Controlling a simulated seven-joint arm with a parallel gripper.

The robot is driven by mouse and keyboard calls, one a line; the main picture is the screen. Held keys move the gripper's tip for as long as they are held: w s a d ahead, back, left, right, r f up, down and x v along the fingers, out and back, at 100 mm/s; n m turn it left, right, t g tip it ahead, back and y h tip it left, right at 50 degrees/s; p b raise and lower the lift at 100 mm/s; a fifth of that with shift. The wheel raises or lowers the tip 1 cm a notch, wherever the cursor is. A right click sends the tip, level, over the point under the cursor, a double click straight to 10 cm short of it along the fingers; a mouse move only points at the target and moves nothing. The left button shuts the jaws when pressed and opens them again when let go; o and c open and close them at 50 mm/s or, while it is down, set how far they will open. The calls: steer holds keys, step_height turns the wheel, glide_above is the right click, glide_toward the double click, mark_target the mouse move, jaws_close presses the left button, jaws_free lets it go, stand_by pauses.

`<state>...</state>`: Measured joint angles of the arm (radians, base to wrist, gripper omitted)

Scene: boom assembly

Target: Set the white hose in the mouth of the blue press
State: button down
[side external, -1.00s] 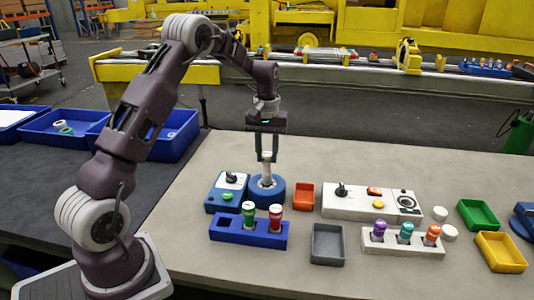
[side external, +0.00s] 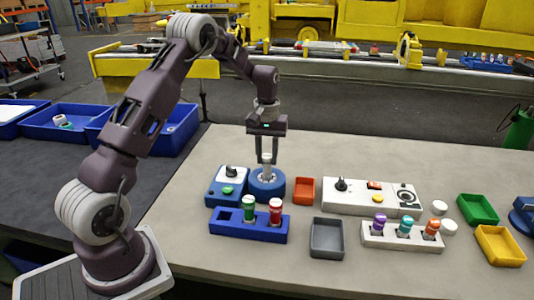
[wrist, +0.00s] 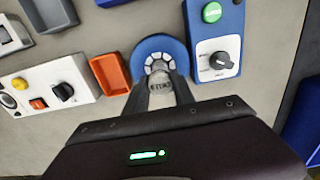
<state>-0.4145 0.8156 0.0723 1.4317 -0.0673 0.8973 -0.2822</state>
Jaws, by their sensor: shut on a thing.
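The blue press has a round blue body (side external: 267,184) with a grey segmented mouth, joined to a blue control box (side external: 227,187) with a black knob and green button. The press ring also shows in the wrist view (wrist: 147,45). My gripper (side external: 267,161) is directly above the press, pointing down, its fingers closed around the upper part of the white hose (side external: 267,170). The hose stands upright over the middle of the mouth. In the wrist view its printed end (wrist: 162,86) sits between the fingers. How deep its lower end goes is hard to tell.
A blue rack (side external: 225,228) with green and red capped items stands in front. An orange tray (side external: 304,190) is close to the press's right. A white control panel (side external: 360,202), a grey tray (side external: 326,238) and a white rack (side external: 385,243) lie farther right.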

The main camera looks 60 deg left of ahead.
steer(key=shift+f, duration=0.95)
steer(key=c, duration=1)
jaws_free()
steer(key=shift+o, duration=0.2)
step_height(320, 180, up, 7)
steer(key=shift+f, duration=0.1)
